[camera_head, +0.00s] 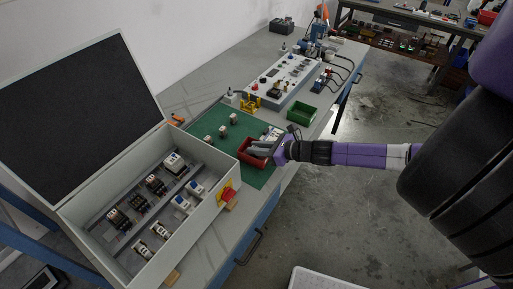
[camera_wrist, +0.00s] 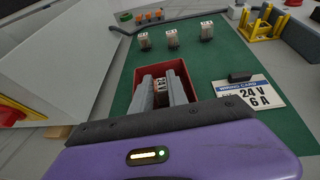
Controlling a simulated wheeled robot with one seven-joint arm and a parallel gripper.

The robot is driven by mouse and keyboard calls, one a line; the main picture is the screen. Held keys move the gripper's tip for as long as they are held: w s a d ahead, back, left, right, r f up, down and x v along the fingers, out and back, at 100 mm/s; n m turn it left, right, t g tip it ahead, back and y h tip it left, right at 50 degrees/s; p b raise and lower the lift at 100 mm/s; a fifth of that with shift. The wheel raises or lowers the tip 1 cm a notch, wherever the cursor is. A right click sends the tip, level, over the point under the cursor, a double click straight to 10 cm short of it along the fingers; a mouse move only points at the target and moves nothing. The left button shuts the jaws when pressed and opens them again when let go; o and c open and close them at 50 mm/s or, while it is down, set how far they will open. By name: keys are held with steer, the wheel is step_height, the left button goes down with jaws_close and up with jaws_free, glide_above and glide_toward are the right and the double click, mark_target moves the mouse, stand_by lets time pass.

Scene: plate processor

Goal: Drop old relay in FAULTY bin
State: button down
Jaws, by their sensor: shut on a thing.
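A red bin (camera_head: 254,161) stands on the green mat near the bench's front edge. It also shows in the wrist view (camera_wrist: 184,73), and I cannot read a label on it. My gripper (camera_head: 260,147) reaches in from the right with its fingers over the red bin. In the wrist view my gripper (camera_wrist: 159,82) points into the bin's opening. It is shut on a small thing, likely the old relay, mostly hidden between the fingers. I cannot tell whether it touches the bin floor.
Three small relays (camera_wrist: 172,38) stand on the green mat (camera_head: 196,120) beyond the bin. A wiring card (camera_wrist: 250,96) lies to the right. An open cabinet (camera_head: 143,200) with modules is left. A green bin (camera_head: 301,113) and a control panel (camera_head: 280,78) are farther back.

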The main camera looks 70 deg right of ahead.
steer(key=shift+f, duration=0.25)
steer(key=shift+f, duration=0.1)
steer(key=c, duration=1.6)
jaws_free()
